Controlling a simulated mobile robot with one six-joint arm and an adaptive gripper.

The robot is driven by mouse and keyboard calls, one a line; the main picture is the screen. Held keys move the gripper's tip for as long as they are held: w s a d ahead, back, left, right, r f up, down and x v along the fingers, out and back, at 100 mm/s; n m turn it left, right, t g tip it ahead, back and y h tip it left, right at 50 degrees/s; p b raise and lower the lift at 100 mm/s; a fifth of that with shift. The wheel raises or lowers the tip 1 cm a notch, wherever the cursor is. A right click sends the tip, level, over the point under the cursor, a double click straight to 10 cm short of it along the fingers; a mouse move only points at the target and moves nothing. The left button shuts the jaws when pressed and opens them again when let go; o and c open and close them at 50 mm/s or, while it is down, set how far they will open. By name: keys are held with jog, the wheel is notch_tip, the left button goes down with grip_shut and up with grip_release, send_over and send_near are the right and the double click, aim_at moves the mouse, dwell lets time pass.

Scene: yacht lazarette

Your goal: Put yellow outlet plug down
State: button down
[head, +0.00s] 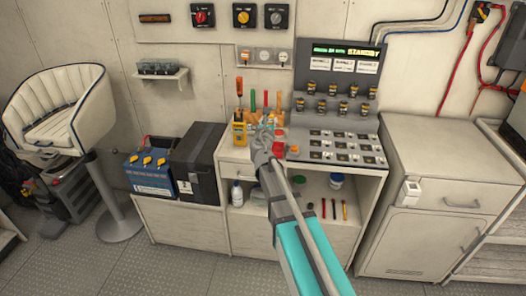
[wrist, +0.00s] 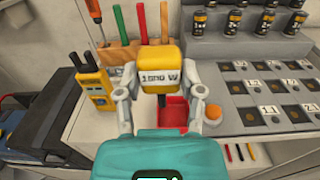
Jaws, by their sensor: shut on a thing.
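The yellow outlet plug (wrist: 163,68), marked "1500 W", sits between the two fingertips of my gripper (wrist: 163,84) in the wrist view. My gripper is shut on it. A dark part of the plug hangs below, in line with a red tray (wrist: 173,118) on the worktop; I cannot tell the height between them. In the head view my gripper (head: 265,136) is over the worktop beside the control panel, and the plug is too small to make out. The red tray (head: 278,149) shows just right of the gripper there.
A yellow meter (wrist: 92,88) stands left of my gripper. A wooden rack (wrist: 138,52) with colored-handled tools is behind. An orange knob or cap (wrist: 213,113) and the sloped switch panel (wrist: 262,125) are close on the right. Wall sockets (head: 264,55) are above.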

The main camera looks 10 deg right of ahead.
jog(key=shift+s+f+b, duration=0.45)
jog(key=shift+s+f, duration=0.35)
jog(key=shift+f, duration=0.05)
jog(key=shift+w, duration=0.1)
jog(key=w+f+b, duration=0.9)
jog(key=w, duration=0.4)
jog(key=shift+a, duration=0.4)
jog(key=shift+w+f+b, duration=0.3)
jog(key=shift+f+b, duration=0.1)
jog(key=shift+w+f+b, duration=0.15)
jog(key=shift+f+b, duration=0.5)
jog(key=shift+f, duration=0.05)
jog(key=shift+f+b, duration=0.9)
jog(key=shift+b, duration=0.05)
